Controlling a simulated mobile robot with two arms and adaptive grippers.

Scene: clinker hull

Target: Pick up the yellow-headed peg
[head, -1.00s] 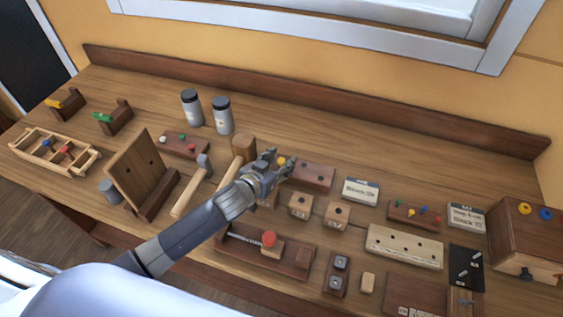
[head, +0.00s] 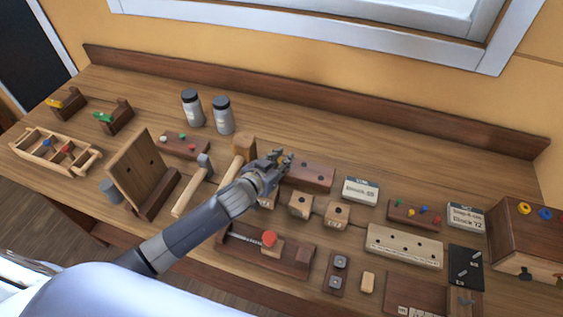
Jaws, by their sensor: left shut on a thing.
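The yellow-headed peg (head: 286,160) is at the left end of a dark wooden block (head: 312,178) near the middle of the bench. Only a bit of its yellow head shows between my fingers; its shaft is hidden. My left gripper (head: 283,158) is shut on it from above. I cannot tell whether the peg is still seated in the block. My right gripper is not in view.
A mallet (head: 243,147) and a hammer (head: 203,166) lie left of my gripper. Light wooden blocks with holes (head: 301,205) are in front of the dark block. A white label card (head: 360,190) stands to its right. Two grey jars (head: 222,115) stand behind. The bench's back strip is clear.

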